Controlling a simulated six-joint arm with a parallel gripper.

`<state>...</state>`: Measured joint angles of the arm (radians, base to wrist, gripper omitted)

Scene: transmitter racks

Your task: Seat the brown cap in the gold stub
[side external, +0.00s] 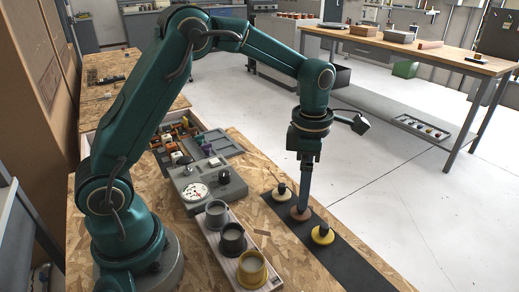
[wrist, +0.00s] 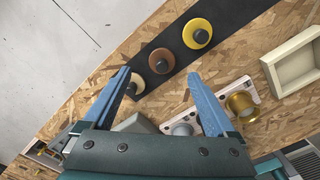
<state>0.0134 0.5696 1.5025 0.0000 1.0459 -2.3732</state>
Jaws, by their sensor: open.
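The brown cap (side external: 301,217), a disc with a dark knob, lies on a dark strip between a cream cap and a yellow cap. It also shows in the wrist view (wrist: 170,54). My gripper (side external: 303,207) points down right at the brown cap. In the wrist view my gripper (wrist: 158,75) is open, its blue fingers spread to either side of the knob; I cannot tell how far above the cap they are. The gold stub (side external: 252,273) is an open cup at the near end of a pale rack; it also shows in the wrist view (wrist: 241,104).
The rack also holds a grey stub (side external: 216,215) and a black stub (side external: 232,239). The cream cap (wrist: 130,83) and yellow cap (wrist: 197,28) flank the brown cap. A cream tray (wrist: 274,66) is at right. A grey device with a dial (side external: 207,183) stands behind the rack.

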